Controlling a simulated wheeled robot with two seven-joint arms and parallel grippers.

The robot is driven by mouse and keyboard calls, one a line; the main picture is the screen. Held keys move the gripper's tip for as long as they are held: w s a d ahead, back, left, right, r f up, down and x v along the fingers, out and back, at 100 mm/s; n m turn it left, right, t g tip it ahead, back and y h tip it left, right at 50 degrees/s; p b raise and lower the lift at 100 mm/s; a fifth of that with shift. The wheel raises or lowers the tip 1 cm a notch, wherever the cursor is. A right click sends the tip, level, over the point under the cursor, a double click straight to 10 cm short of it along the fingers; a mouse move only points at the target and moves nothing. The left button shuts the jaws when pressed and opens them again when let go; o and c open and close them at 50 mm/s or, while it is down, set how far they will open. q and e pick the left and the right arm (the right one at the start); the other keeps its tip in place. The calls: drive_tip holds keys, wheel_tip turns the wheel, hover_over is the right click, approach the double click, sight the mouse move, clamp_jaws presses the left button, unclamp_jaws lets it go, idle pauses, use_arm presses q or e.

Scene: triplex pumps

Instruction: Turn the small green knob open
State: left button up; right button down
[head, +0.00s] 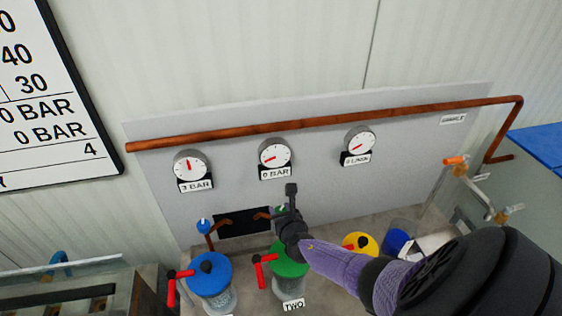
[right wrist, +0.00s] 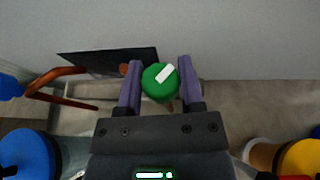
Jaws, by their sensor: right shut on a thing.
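The small green knob (right wrist: 158,82) with a white bar mark sits between the two purple fingers of my right gripper (right wrist: 157,74) in the right wrist view. The fingers are closed on its sides. The white mark slants up to the right. In the head view my right gripper (head: 289,208) reaches down in front of the panel and hides most of the knob; only a sliver of green shows beside it. My left gripper is in neither view.
Below stand a blue-topped pump (head: 209,272), a green-topped pump (head: 291,262) labelled TWO and a yellow-topped one (head: 360,244). Red handles (head: 264,270) stick out beside them. A small blue knob (head: 203,226) is left. Gauges (head: 274,154) and a copper pipe (head: 330,121) line the panel.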

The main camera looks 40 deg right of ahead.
drive_tip(key=shift+w+a+m+g+h, duration=0.1)
drive_tip(key=shift+m+g+h, duration=0.4)
drive_tip(key=shift+m+h, duration=0.4)
drive_tip(key=m+g+h, duration=0.2)
drive_tip(key=shift+f+m+h, duration=0.1)
drive_tip(key=shift+m+h, duration=0.2)
drive_tip(key=shift+m, duration=0.1)
drive_tip(key=m+g+h+b, duration=0.2)
drive_tip(key=m+g, duration=0.1)
drive_tip(key=shift+b, duration=0.3)
drive_tip(key=shift+m+g+h+b, duration=0.4)
drive_tip(key=shift+m+g+b, duration=0.45)
drive_tip(key=shift+m+g, duration=0.2)
drive_tip(key=shift+g, duration=0.35)
drive_tip(key=shift+c, duration=1.1)
unclamp_jaws()
